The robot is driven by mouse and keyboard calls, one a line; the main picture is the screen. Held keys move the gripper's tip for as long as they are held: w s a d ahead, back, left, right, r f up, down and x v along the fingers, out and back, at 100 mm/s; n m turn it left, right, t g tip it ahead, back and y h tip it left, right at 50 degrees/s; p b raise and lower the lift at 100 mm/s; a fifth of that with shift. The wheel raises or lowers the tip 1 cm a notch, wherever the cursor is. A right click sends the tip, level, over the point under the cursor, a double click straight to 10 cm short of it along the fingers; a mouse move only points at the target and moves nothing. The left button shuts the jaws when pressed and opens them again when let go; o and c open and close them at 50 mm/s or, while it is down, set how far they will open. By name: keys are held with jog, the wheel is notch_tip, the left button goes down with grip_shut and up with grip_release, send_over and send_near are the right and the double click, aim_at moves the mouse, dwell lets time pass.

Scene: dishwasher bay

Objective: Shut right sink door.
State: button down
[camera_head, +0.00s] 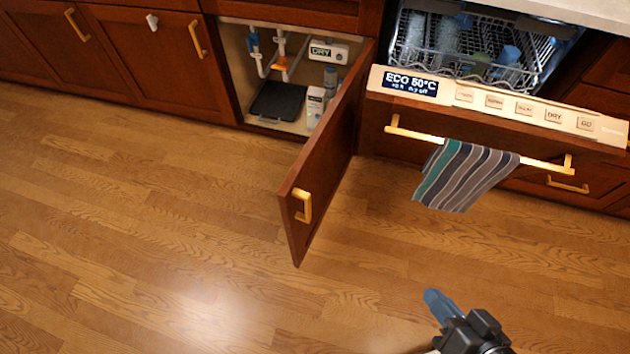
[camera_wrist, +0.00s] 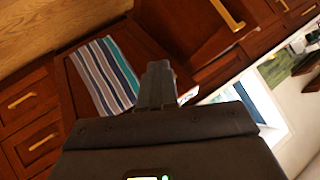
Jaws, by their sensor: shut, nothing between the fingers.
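The right sink door (camera_head: 335,150) stands wide open in the head view, swung out from the cabinet under the sink. Its brass handle (camera_head: 302,206) is near its free edge. My gripper (camera_head: 438,303) is at the lower right of the head view, above the floor, apart from the door and to the right of its handle. In the wrist view my gripper (camera_wrist: 157,86) is shut and empty, its fingers together. A brass handle (camera_wrist: 228,14) on a reddish-brown panel shows at the top there; I cannot tell for sure whether it is this door's.
The dishwasher front (camera_head: 500,105) is pulled partly open right of the door. A striped towel (camera_head: 465,175) hangs on its bar, also visible in the wrist view (camera_wrist: 105,75). The wood floor (camera_head: 150,230) is clear.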

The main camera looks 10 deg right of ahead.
jog(key=w+f+m+g+y, duration=0.1)
jog(key=w+f+m+y, duration=0.1)
jog(key=w+f, duration=0.3)
jog(key=y, duration=0.8)
send_near(300, 181)
jog(key=shift+g+y, duration=0.3)
jog(key=x, duration=0.6)
jog(key=shift+w+r, duration=0.1)
jog(key=shift+w, duration=0.2)
jog(key=shift+a, duration=0.1)
